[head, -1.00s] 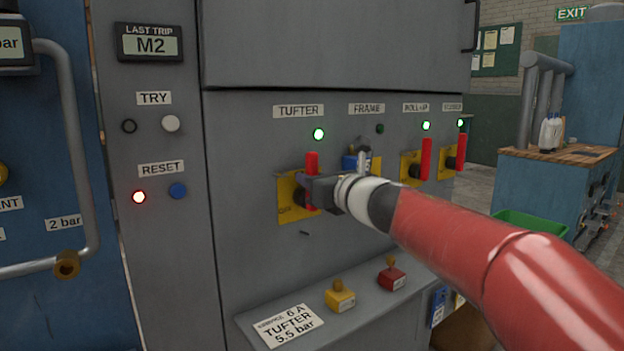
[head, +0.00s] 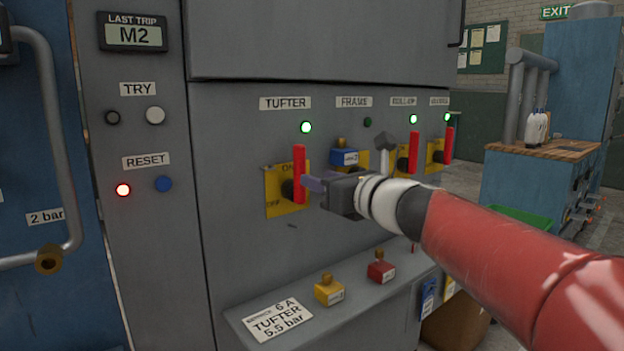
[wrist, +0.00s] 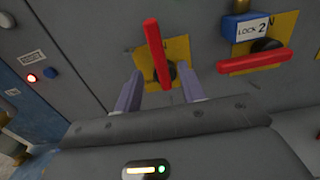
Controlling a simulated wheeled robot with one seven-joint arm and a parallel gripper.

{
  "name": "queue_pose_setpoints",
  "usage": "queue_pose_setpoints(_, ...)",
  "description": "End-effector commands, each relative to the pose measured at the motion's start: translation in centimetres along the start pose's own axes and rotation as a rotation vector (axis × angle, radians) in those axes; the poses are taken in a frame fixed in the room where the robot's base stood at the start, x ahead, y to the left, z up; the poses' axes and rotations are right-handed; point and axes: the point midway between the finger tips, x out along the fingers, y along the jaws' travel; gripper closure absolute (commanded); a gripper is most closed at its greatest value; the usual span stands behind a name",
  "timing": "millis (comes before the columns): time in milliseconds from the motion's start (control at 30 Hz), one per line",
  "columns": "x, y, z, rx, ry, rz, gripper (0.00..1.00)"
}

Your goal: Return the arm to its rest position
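My red and white arm reaches in from the right of the head view. My gripper (head: 312,186) is just in front of the TUFTER switch on the grey panel. In the wrist view its two fingers (wrist: 161,90) stand apart, with nothing held between them. The red TUFTER handle (head: 299,174) is upright on its yellow plate, and a green lamp (head: 306,127) is lit above it. In the wrist view this handle (wrist: 157,52) shows beyond the fingers, in line with the gap. I cannot tell whether a fingertip touches it.
The FRAME switch beside it has a level red handle (wrist: 254,62) and a blue lock (wrist: 246,27) marked 2. Two more upright red handles stand right. A ledge (head: 376,295) below bears a yellow lock (head: 328,290) and a red lock (head: 381,267).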

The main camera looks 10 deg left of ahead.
Motion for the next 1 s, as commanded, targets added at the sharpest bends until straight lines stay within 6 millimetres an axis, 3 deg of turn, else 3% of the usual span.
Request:
queue_pose_setpoints(400,-0.6,0.1,-0.1,-0.018,0.006,0.002,0.60)
queue_pose_setpoints(567,-3.2,1.5,-2.5,-0.286,0.109,0.026,0.60)
queue_pose_setpoints(767,-11.6,3.7,-10.3,-0.990,0.414,0.187,0.60)
queue_pose_setpoints(1000,-25.0,4.1,-20.7,-1.737,0.786,0.633,0.60)
